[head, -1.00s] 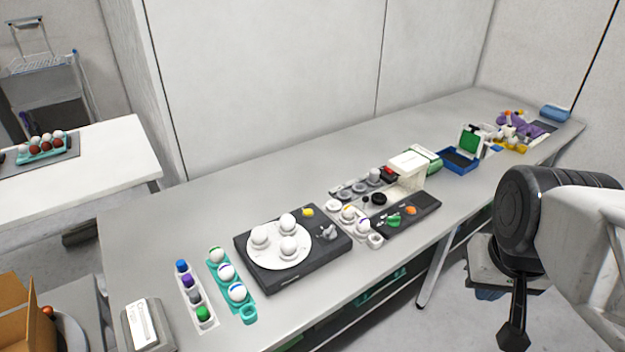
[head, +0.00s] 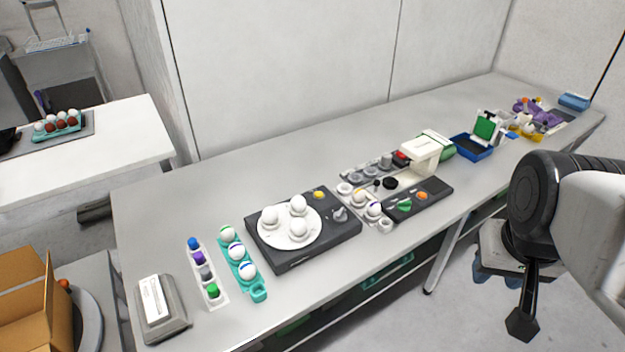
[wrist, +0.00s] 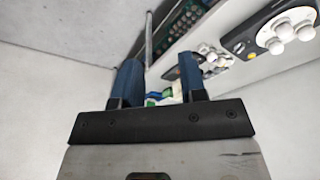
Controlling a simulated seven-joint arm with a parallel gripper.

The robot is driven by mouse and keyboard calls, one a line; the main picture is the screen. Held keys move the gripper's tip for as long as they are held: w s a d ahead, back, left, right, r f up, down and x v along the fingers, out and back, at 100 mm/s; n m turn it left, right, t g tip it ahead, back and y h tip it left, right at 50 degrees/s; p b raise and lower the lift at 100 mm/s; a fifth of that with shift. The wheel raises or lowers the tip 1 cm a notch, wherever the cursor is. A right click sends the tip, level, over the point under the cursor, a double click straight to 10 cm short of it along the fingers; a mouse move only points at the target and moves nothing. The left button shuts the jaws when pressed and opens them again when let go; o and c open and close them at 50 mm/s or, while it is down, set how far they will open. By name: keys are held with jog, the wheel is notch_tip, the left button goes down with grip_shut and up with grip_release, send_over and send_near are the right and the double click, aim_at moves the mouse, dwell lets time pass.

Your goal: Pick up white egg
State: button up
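A teal egg tray (head: 68,134) stands on the white side table at the left in the head view. It holds a white egg (head: 73,113), other white ones and several red-brown eggs. White round things (head: 298,205) also rest on a round plate on a dark device on the long bench; I cannot tell whether they are eggs. In the wrist view my gripper (wrist: 160,66) has its two blue fingers spread, with nothing held between them. It is far from the egg tray. My arm shows at the right of the head view, with the fingers not clearly visible there.
The long grey bench (head: 330,140) carries a teal rack (head: 257,292), a white vial rack (head: 218,302), a scale (head: 160,310) and several instruments. An open cardboard box (head: 30,300) stands at lower left. The side table's front (head: 125,140) is clear.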

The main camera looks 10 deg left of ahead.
jog(key=o, duration=0.6)
jog(key=shift+o, duration=0.2)
